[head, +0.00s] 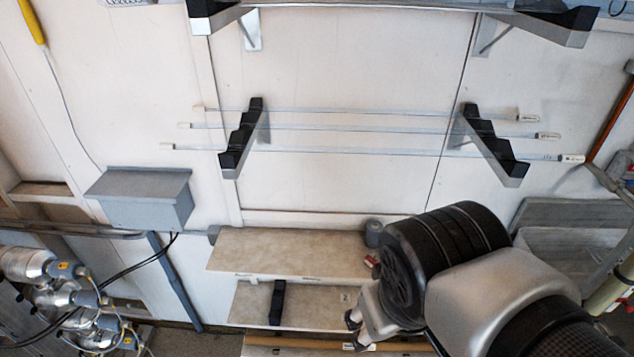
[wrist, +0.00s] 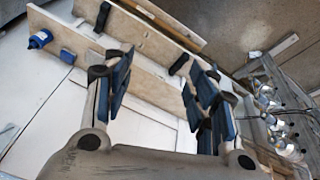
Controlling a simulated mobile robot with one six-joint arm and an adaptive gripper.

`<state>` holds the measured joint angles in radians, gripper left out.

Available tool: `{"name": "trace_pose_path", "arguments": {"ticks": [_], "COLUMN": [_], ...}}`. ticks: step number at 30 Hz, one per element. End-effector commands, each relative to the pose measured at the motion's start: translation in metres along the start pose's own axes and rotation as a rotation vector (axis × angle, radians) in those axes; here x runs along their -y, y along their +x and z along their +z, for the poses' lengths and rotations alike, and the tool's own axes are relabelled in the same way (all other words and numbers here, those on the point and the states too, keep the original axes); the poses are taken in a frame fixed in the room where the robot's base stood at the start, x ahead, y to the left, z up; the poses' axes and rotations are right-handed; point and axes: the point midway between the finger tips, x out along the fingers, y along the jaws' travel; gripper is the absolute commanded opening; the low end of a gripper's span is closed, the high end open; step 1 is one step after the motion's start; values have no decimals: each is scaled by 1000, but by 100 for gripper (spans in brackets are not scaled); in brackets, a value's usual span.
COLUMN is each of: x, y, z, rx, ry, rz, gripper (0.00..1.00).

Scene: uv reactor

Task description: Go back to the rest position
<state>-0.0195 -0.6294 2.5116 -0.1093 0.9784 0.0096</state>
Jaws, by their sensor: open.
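My gripper (head: 354,331) is at the lower middle of the head view, in front of the two beige shelf boards. My arm comes in from the lower right and partly covers it. In the wrist view my gripper (wrist: 162,82) is open, its two fingers wide apart with dark blue pads. Nothing is held between them. Part of the shelf and the white wall show behind the gap.
Three thin tubes (head: 350,128) with white ends lie across two stepped black holders on the white wall. A grey box (head: 145,198) is at the left. Metal valves (head: 70,297) and pipes stand at the lower left. A blue bottle (wrist: 40,38) stands near the shelf.

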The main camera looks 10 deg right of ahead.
Motion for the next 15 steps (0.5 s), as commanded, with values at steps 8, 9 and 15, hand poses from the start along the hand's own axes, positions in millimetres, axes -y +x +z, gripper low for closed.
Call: {"name": "trace_pose_path", "arguments": {"ticks": [8, 9, 15], "x": [16, 16, 16], "y": [-16, -16, -16], "z": [-2, -2, -2], "rx": [-129, -129, -127], "ry": [79, 80, 78], "rz": [-80, -80, -79], "gripper": [52, 52, 52]}}
